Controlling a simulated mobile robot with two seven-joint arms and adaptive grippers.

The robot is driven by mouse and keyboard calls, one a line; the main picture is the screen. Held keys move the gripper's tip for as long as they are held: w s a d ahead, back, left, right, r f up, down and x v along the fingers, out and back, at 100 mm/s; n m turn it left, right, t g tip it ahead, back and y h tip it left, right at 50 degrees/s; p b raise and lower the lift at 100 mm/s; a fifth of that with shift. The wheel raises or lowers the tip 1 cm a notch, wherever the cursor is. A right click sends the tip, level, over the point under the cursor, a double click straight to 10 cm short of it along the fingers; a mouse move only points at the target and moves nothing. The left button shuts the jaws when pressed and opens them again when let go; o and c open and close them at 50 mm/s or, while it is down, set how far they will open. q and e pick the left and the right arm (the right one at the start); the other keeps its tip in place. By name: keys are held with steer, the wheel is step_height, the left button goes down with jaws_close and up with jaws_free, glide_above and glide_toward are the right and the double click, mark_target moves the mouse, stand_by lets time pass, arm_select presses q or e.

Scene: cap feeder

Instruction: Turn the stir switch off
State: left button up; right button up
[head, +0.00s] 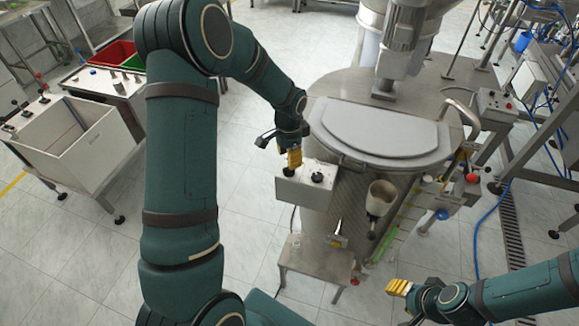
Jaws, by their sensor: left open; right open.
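A grey control box (306,185) is mounted on the front left of the round steel vessel (345,205). A black knob (318,177) shows on top of the box, toward its right. Another dark part shows at the box's left end, partly hidden by my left gripper. I cannot tell which one is the stir switch or how it is set. My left gripper (292,159), with yellow fingertips, is open just above the left end of the box; contact cannot be made out. My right gripper (399,287) is open and empty, low at the right, apart from the vessel.
A grey lid (385,132) covers the vessel, with a motor (400,45) above. A small steel step (318,263) stands below. A white bin (75,140) is at the left. Floor between is clear.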

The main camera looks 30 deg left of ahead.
mark_target(289, 170)
arm_select(q)
steer(key=shift+f, duration=2.65)
steer(key=shift+c, duration=0.4)
jaws_close()
